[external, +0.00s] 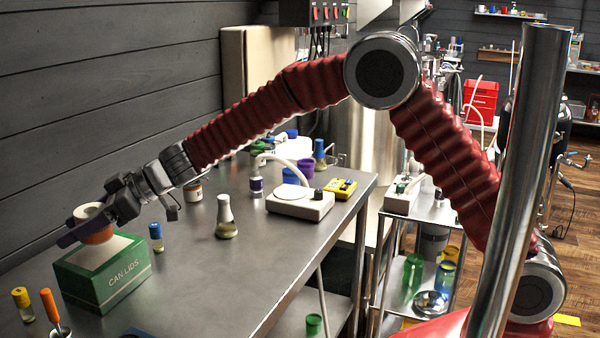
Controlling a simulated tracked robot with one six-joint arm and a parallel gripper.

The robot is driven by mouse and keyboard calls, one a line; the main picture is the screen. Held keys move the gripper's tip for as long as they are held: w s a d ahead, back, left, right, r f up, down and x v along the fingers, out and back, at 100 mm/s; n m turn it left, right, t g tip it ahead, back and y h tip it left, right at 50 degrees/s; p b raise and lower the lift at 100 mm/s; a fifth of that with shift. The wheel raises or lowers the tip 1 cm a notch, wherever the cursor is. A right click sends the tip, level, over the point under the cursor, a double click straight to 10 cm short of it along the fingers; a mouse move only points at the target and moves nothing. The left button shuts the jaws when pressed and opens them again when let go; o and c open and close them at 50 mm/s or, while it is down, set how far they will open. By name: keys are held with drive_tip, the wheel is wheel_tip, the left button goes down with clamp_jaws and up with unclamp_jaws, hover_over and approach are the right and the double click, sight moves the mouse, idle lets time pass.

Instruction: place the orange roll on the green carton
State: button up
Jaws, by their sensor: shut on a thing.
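The green carton (118,279), marked "CAN.LIDS" and with a pale top, stands at the left end of the metal table. The orange roll (98,236) has a white upper rim and is at the carton's top, toward its back left. My gripper (86,226) reaches in from the right and is shut on the roll, with a dark purple finger across its near side. The finger hides part of the roll. I cannot tell whether the roll's underside touches the carton top or hangs just above it.
A blue-capped vial (156,238) stands just right of the carton. A yellow-capped vial (23,304) and an orange-handled tool (51,307) stand in front at left. A flask (226,218) and a white instrument (300,203) stand farther right. The table's front middle is clear.

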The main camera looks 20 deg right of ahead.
sight(83, 252)
drive_tip(key=shift+f, duration=1.45)
drive_tip(key=o, duration=1.1)
drive_tip(key=shift+f, duration=0.1)
drive_tip(key=shift+d+r, duration=0.45)
drive_tip(key=shift+d, duration=0.1)
drive_tip(key=v, duration=1)
drive_tip(key=shift+d, duration=0.35)
drive_tip(key=shift+r, duration=0.15)
